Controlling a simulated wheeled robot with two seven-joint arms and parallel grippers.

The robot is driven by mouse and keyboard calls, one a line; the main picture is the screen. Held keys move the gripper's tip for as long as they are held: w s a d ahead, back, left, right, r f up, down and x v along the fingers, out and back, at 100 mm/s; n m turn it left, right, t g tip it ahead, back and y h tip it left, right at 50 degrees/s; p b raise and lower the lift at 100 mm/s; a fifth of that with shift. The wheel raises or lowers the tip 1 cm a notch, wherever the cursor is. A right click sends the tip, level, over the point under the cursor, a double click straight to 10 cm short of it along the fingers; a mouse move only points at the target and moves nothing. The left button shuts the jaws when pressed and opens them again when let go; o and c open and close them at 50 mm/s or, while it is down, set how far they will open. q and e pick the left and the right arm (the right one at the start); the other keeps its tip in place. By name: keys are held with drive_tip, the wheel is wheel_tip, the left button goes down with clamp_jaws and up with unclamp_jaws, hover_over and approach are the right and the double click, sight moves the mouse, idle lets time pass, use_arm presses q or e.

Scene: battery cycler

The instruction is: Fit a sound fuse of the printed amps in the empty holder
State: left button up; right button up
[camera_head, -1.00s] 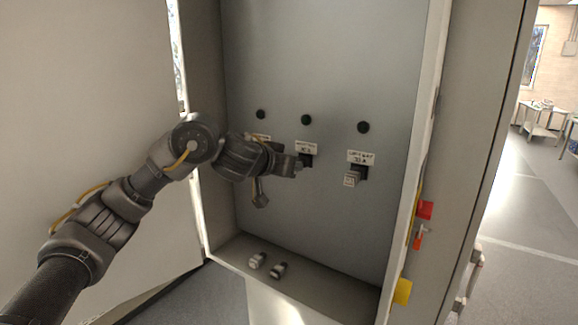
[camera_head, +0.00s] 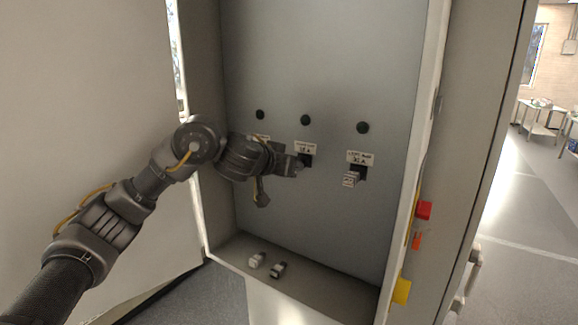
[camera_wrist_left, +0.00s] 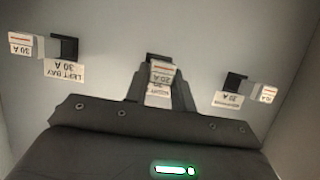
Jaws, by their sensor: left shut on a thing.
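My left gripper (camera_head: 298,170) is at the middle holder (camera_head: 305,159) on the cabinet's back panel. It is shut on a white fuse (camera_wrist_left: 163,73) with a red line, which appears to read 20 A upside down in the left wrist view. The fuse is at the middle holder; I cannot tell how deep it sits. The middle label (camera_head: 306,147) is too blurred to read surely. The right holder (camera_head: 359,172), labelled 30 A in the wrist view, has a 30 A fuse (camera_head: 350,179) standing out. The left holder (camera_wrist_left: 235,84) has a fuse (camera_wrist_left: 267,93). My right gripper is out of view.
Two loose fuses (camera_head: 257,260) (camera_head: 279,269) lie on the cabinet floor (camera_head: 320,285); the right one looks darker. Dark round spots (camera_head: 305,120) are above the holders. The open door (camera_head: 90,100) is at left. The side wall (camera_head: 432,100) bounds the right, with red and yellow parts.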

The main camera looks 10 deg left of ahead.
use_arm(q)
drive_tip(key=shift+w+d, duration=0.2)
drive_tip(key=shift+w, duration=0.25)
drive_tip(key=o, duration=1)
drive_tip(key=shift+s, duration=0.1)
drive_tip(key=shift+s+a+r, duration=0.1)
drive_tip(key=shift+s+a, duration=0.05)
drive_tip(key=shift+s, duration=0.1)
drive_tip(key=b+v, duration=0.3)
drive_tip(key=v, duration=0.7)
